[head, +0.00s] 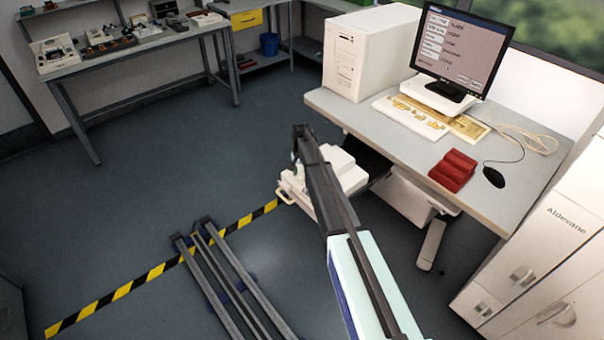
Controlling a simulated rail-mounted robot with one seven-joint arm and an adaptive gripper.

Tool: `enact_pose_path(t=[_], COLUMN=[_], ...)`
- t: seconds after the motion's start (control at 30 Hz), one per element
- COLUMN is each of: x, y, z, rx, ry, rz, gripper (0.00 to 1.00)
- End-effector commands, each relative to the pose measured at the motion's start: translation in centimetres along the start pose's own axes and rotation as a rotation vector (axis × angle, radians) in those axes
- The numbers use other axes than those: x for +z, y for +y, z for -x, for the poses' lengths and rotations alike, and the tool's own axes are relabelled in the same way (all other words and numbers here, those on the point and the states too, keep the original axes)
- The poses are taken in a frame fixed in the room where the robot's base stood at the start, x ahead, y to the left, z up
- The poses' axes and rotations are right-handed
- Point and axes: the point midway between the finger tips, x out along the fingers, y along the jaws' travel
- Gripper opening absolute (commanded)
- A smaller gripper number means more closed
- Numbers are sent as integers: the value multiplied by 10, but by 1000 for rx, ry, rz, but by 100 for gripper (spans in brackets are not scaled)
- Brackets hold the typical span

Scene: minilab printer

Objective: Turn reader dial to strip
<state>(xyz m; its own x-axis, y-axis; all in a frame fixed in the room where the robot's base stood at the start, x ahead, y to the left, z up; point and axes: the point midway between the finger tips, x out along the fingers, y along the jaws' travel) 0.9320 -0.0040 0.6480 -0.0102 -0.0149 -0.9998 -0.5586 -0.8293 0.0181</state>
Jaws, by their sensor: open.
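No reader dial can be made out in the head view. A white device (55,50) and several small instruments stand on the back left workbench (150,45), too small to show any dial setting. My arm reaches up from the bottom edge, right of centre, towards the middle of the picture. I cannot make out my gripper's fingers, nor anything held. A white body with a handle-like bar (286,190) shows beside and partly behind my arm.
On the right, a desk (400,153) carries a white computer case (350,60), a monitor (462,45), a keyboard (411,117), a red block (453,170) and a mouse (493,177). White cabinets (545,240) stand at lower right. The floor at left is clear beyond the striped tape (130,287).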

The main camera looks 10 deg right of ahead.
Motion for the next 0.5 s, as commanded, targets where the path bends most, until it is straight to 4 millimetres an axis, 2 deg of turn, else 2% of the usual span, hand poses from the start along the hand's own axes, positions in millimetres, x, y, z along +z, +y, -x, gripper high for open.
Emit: enact_pose_path(t=[0.13,0.4,0.47,0.5], x=[0,0,0,0], y=[0,0,0,0], z=[-7,-8,-8,-8], rx=[0,0,0,0], ry=[0,0,0,0], rz=[0,0,0,0], gripper=[56,56,34,20])
